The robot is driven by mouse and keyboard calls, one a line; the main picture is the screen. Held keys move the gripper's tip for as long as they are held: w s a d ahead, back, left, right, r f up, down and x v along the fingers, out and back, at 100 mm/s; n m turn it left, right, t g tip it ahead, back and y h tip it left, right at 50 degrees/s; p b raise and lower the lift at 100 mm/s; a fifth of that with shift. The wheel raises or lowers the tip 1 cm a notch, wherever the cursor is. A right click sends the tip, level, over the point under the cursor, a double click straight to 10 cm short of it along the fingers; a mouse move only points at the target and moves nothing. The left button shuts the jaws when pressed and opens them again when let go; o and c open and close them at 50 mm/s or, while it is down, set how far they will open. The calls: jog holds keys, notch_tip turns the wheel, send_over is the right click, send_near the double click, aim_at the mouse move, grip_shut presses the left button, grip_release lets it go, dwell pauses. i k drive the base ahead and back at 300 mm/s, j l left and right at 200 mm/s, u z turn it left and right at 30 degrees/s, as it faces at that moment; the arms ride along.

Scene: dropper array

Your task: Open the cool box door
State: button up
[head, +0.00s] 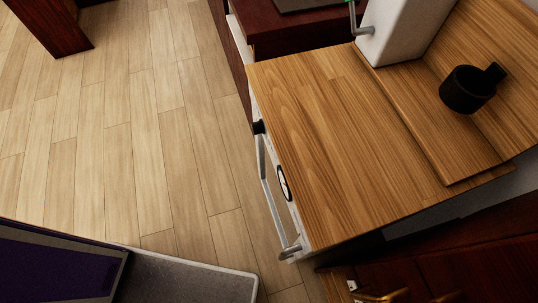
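A white-fronted unit under a wooden worktop (330,150) is seen steeply from above. Only a thin strip of its front shows, with a long pale bar handle (264,175), a round black-and-white dial (284,183) and a black knob (259,127). It may be the cool box, but no label tells. Its front looks closed, though most of it is hidden under the worktop edge. My gripper is not in view, and nothing touches the handle.
Plank floor (130,120) lies clear left of the unit. A black mug (467,90) stands on the worktop's raised part, near a white block-shaped object (398,30). Dark red cabinets (300,30) are behind. Brass-coloured handles (385,296) show at the bottom right.

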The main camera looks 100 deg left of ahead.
aim_at(294, 250)
jog(key=k+j+u, duration=0.1)
jog(key=k+u, duration=0.3)
jog(key=k+j+u, duration=0.15)
jog(key=u, duration=0.2)
jog(key=k+j+u, duration=0.2)
jog(key=k+j, duration=0.7)
jog(key=j, duration=0.1)
